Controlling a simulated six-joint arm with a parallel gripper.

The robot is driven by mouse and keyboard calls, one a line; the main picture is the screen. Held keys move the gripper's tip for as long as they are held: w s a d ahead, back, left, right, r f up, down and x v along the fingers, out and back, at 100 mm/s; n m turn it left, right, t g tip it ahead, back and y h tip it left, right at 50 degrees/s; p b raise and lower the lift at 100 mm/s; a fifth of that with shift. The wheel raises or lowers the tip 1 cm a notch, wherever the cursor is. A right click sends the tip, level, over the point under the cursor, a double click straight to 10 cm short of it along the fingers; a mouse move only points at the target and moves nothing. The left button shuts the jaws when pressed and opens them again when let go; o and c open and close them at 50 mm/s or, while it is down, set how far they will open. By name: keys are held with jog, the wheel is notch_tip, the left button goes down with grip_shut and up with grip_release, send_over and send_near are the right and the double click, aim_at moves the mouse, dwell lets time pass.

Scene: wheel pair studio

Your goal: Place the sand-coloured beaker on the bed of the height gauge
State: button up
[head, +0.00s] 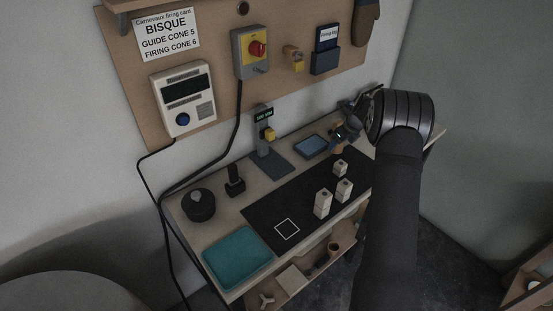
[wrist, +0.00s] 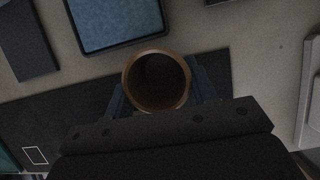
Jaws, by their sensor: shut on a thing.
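The sand-coloured beaker (wrist: 130,88) is upright between the fingers of my gripper (wrist: 160,95) in the wrist view, and I look down into its open mouth. My gripper (head: 346,132) is shut on it, over the right part of the bench in the head view, where the beaker is small and hard to make out. A dark plate at the wrist view's upper left looks like this bed (wrist: 24,45).
A blue-screened tray or tablet (head: 311,146) lies between the gauge and my gripper. Several pale blocks (head: 323,203) stand on the black mat (head: 265,217), which has a white square outline. A dark stand (head: 235,185), a round black pot (head: 198,206) and a teal tray (head: 238,257) are farther left.

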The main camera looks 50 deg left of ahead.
jog(key=s+a, duration=0.2)
jog(key=s, duration=0.4)
jog(key=s+a, duration=0.3)
jog(key=s, duration=0.4)
jog(key=s+a, duration=0.3)
jog(key=s, duration=0.3)
jog(key=shift+s, duration=0.15)
jog(key=shift+s+a, duration=0.25)
jog(key=shift+s, duration=0.4)
jog(key=shift+s+a, duration=0.25)
jog(key=shift+s, duration=0.35)
jog(key=shift+s+a+f, duration=0.15)
jog(key=shift+s+f, duration=0.2)
jog(key=shift+f, duration=0.4)
jog(key=shift+f, duration=0.1)
jog(key=o, duration=1)
jog(key=v, duration=1.2)
